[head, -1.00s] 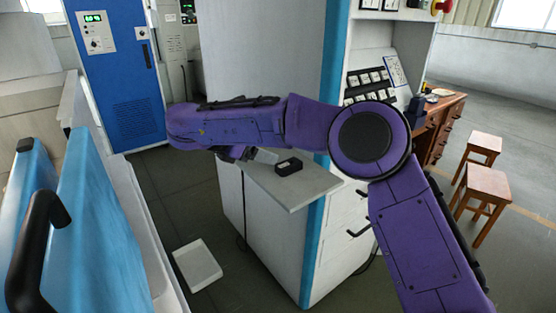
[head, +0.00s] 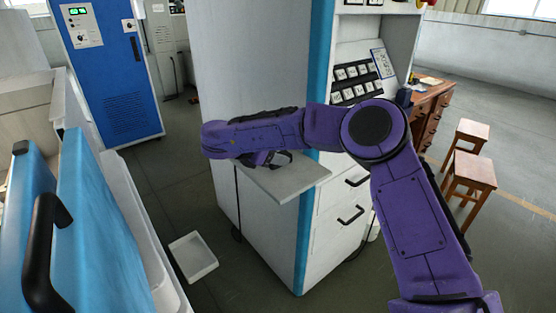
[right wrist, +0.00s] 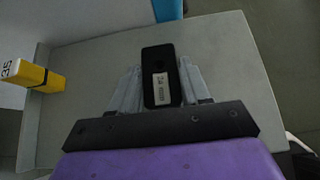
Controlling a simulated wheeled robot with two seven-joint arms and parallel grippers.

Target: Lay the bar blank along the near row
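A dark block (right wrist: 161,75) with a small pale printed label lies on a light grey shelf (right wrist: 235,80) in the right wrist view. I cannot tell whether it is the bar blank. My right gripper (right wrist: 160,82) is at the block, one finger on each side, with the fingers spread about the block's width. No firm grip shows. In the head view my right gripper (head: 272,158) is low over the shelf (head: 290,182), and my purple forearm hides much of it. My left gripper is not in view. No near row can be made out.
A yellow piece marked 35 (right wrist: 38,76) is at the shelf's left edge in the right wrist view. The shelf juts from a tall white cabinet (head: 255,80). A white tray (head: 192,257) lies on the floor. Two wooden stools (head: 470,170) stand at the right.

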